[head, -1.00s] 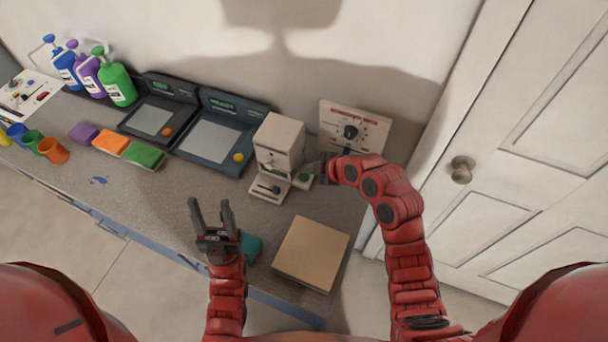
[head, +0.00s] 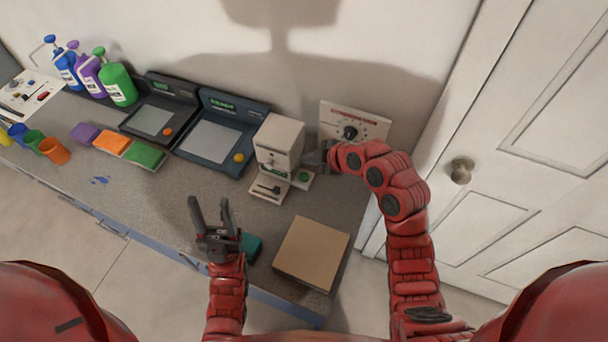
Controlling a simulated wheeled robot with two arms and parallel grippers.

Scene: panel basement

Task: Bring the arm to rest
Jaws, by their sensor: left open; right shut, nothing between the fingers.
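My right arm comes in from the right and bends left at the top, so that its gripper (head: 312,158) is beside the white machine (head: 280,140), near the machine's green button (head: 303,176). The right gripper is shut with nothing in it; its fingertips are small in the picture, and I cannot tell whether they touch the machine. My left gripper (head: 211,212) is open and empty, its fingers pointing away from me over the front part of the counter. A teal item (head: 251,246) lies partly hidden behind the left gripper.
A cardboard-coloured box (head: 312,253) sits at the counter's front right. A dial panel (head: 352,125) stands behind my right arm. Two dark devices (head: 215,140) (head: 155,115), colored pads (head: 112,142), cups (head: 53,150) and bottles (head: 117,84) are to the left. A door (head: 520,170) is at right.

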